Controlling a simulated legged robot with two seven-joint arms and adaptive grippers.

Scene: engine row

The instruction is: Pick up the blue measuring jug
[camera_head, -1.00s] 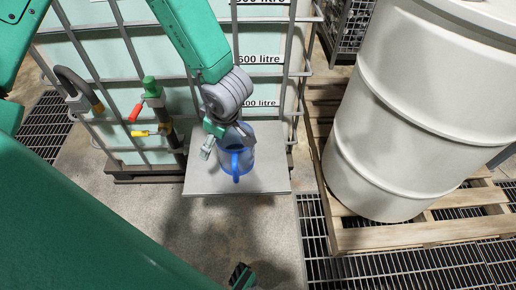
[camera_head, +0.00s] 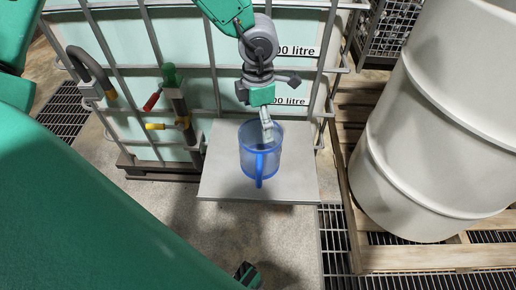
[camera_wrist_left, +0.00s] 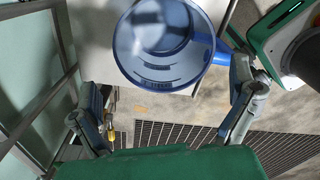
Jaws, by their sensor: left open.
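The blue measuring jug (camera_head: 259,160) is see-through and stands upright on a grey platform (camera_head: 222,178), its handle toward me. My left gripper (camera_head: 267,128) is open, pointing down at the jug's rim in the head view. One finger overlaps the rim there; I cannot tell whether it touches. In the left wrist view, the jug's open mouth (camera_wrist_left: 163,45) is ahead of the spread fingers, with its handle toward the right finger. The left gripper (camera_wrist_left: 168,108) has nothing between its fingertips.
A caged tank (camera_head: 180,90) stands behind the platform, with a valve with red and yellow handles (camera_head: 175,115) left of the jug. A large white drum (camera_head: 430,130) stands on a wooden pallet (camera_head: 400,258) at right. Floor grating lies in front of the pallet.

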